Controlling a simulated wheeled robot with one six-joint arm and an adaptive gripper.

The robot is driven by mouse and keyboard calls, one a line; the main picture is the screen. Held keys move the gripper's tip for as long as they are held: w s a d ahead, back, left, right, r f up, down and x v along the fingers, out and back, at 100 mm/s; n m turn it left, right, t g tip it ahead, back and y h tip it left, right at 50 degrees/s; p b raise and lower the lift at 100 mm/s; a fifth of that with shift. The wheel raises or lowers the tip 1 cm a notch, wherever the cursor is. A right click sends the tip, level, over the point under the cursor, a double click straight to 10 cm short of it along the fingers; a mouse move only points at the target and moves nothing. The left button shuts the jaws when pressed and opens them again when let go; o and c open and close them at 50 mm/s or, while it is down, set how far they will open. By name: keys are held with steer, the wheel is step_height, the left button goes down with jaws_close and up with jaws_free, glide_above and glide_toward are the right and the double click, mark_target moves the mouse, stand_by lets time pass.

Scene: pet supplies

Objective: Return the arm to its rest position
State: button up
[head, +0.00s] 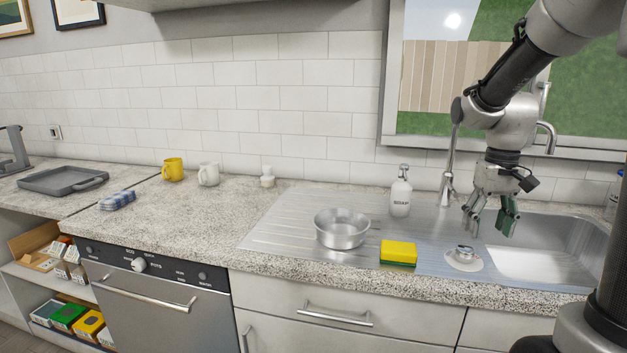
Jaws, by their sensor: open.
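My gripper (489,230) hangs from my arm at the right of the head view, fingers pointing down. Its fingers are apart with nothing between them. It is above the left edge of the metal sink (570,238). A small round metal drain piece (464,254) on a pale disc shows just below and left of the fingers. I cannot tell how far above it the fingertips are.
A metal pan (341,229), a yellow and green sponge (398,254) and a white soap bottle (400,192) stand on the drainboard left of my gripper. A faucet (449,165) rises behind it. Mugs (173,169) stand farther left, with bare counter (185,220) in front.

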steer(key=s+a+r+t, duration=0.2)
steer(key=s+r, duration=0.1)
steer(key=s, duration=0.5)
steer(key=s+a+r+t, duration=0.2)
steer(key=s+r, duration=0.2)
steer(key=s, duration=0.4)
steer(key=shift+s+n+t, duration=0.3)
steer(key=shift+s+n, duration=0.05)
steer(key=shift+n, duration=0.05)
